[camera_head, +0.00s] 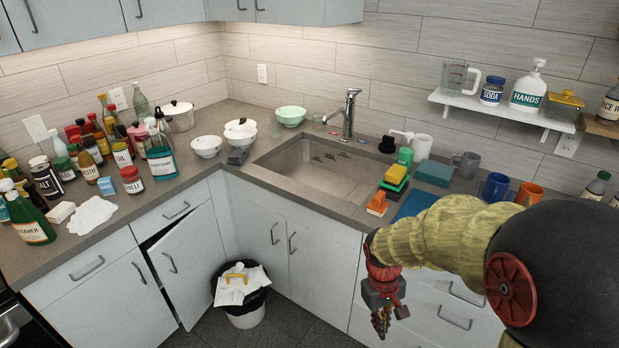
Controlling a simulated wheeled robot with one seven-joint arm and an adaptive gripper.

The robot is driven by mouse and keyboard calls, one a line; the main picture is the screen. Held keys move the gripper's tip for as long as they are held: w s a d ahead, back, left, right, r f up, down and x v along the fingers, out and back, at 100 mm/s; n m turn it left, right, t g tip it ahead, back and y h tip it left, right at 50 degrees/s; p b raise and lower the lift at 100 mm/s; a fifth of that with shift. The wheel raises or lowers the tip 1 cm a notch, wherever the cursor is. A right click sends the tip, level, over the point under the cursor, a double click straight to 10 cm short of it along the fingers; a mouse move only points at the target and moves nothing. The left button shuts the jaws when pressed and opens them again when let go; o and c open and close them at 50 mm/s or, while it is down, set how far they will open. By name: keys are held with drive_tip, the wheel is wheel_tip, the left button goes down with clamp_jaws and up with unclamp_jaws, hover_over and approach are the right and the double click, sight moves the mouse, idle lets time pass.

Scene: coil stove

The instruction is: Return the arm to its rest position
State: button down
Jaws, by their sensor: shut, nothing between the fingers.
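My arm (440,235) comes in from the right side of the view, in a yellowish cover with a red wrist. My gripper (381,322) hangs at its end, pointing down, in front of the lower cabinet fronts and below the counter's edge. Its fingers are shut and hold nothing. It looks apart from the counter and the cabinets.
The sink (315,170) is set in the grey counter (262,187), with sponges (395,178) and mugs (496,187) to its right. Bottles crowd the left counter. One lower cabinet door (172,262) stands ajar. A trash bin (243,313) stands on the floor.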

drive_tip(key=s+r+m+t, duration=0.2)
drive_tip(key=s+r, duration=0.5)
drive_tip(key=r, duration=0.4)
drive_tip(key=s+r+m+t+y, duration=0.1)
drive_tip(key=s+r+t, duration=0.3)
drive_tip(key=s+r, duration=0.3)
wheel_tip(320, 180, up, 4)
drive_tip(key=shift+s+d+f+m+t, duration=0.1)
drive_tip(key=shift+s+d+m+t, duration=0.2)
drive_tip(key=shift+d+m, duration=0.1)
